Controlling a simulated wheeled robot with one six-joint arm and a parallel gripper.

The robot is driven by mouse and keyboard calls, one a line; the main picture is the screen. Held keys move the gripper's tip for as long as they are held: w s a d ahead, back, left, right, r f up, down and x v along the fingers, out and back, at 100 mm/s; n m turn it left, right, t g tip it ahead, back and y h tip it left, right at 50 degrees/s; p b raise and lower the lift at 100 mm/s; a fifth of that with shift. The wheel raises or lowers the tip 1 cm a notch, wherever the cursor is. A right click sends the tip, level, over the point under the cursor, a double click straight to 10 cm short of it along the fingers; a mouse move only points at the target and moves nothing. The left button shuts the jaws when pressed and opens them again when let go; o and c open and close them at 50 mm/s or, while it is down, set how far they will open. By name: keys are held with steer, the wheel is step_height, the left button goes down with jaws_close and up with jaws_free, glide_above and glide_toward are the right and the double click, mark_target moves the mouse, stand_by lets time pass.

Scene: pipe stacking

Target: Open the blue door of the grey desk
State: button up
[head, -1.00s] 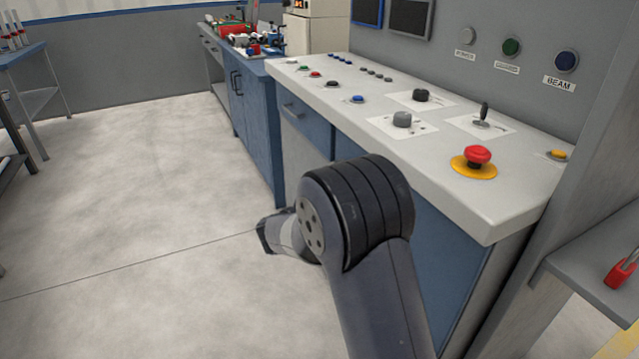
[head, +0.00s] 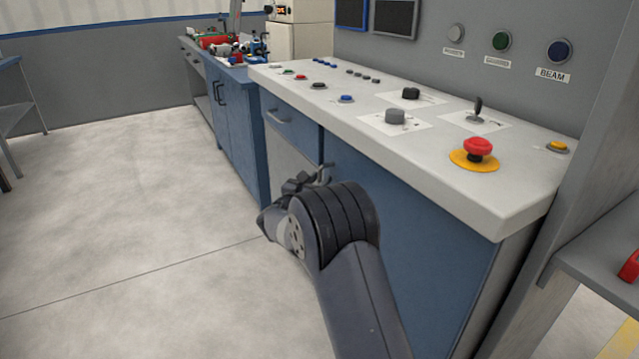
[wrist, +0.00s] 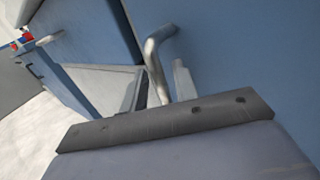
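The grey desk (head: 440,165) stands at right with a pale control top. Its blue door (head: 420,235) is below the top, flush with the front, and looks closed. The door's silver bent handle (head: 325,172) is at its upper left edge. In the wrist view, the handle (wrist: 156,62) sticks out of the blue panel (wrist: 235,65). My gripper (head: 305,182) is at the handle. In the wrist view, its fingers (wrist: 163,88) stand apart, with the handle between them and a narrow gap beside it. Whether they touch it is hidden.
A blue drawer (head: 290,126) with its own handle is left of the door. A blue cabinet (head: 235,120) stands further back. A red emergency button (head: 478,150) rises from the desk top. A grey ledge (head: 605,265) is at right.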

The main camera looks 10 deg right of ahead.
steer(key=shift+w+d, duration=0.2)
steer(key=shift+w, duration=0.05)
steer(key=shift+c, duration=0.5)
jaws_close()
